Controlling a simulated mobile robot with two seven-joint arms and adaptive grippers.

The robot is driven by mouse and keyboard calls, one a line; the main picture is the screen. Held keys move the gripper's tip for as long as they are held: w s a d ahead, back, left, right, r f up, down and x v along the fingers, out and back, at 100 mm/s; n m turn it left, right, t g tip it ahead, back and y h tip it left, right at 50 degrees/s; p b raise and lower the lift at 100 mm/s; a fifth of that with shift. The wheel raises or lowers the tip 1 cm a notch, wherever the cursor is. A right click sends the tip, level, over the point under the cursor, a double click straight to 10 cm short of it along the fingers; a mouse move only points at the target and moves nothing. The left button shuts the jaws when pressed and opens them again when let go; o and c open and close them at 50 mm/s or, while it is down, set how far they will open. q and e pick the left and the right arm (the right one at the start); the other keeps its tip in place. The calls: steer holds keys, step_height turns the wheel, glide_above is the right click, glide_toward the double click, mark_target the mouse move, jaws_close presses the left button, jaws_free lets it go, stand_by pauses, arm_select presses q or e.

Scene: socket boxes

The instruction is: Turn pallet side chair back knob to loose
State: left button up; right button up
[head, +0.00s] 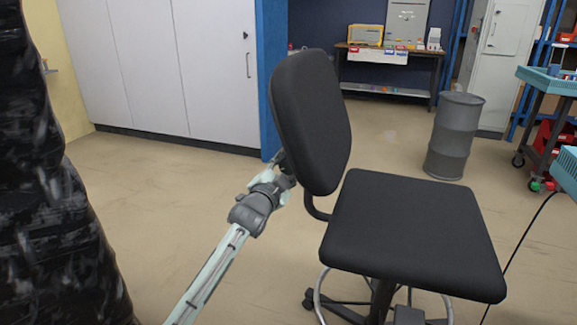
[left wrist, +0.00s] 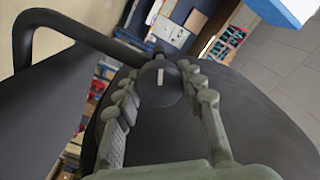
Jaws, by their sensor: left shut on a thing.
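The black office chair (head: 400,230) stands in the middle of the head view, its backrest (head: 310,115) upright and its seat to the right. My left gripper (head: 283,170) reaches the rear of the backrest near its lower edge. In the left wrist view, my left gripper (left wrist: 160,88) has its two fingers on either side of the round black back knob (left wrist: 160,84), shut on it. A pale line mark shows on the knob's face. The knob is hidden behind the gripper and backrest in the head view. My right gripper is not in view.
A large pallet wrapped in black film (head: 50,190) stands at the left. A grey barrel (head: 455,135) and a cart with a blue tray (head: 548,82) are at the right. White cabinets (head: 165,65) line the back. Floor between pallet and chair is clear.

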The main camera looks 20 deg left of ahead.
arm_select(q)
steer(key=o, duration=1.2)
steer(key=s, duration=1.2)
steer(key=shift+a, duration=0.25)
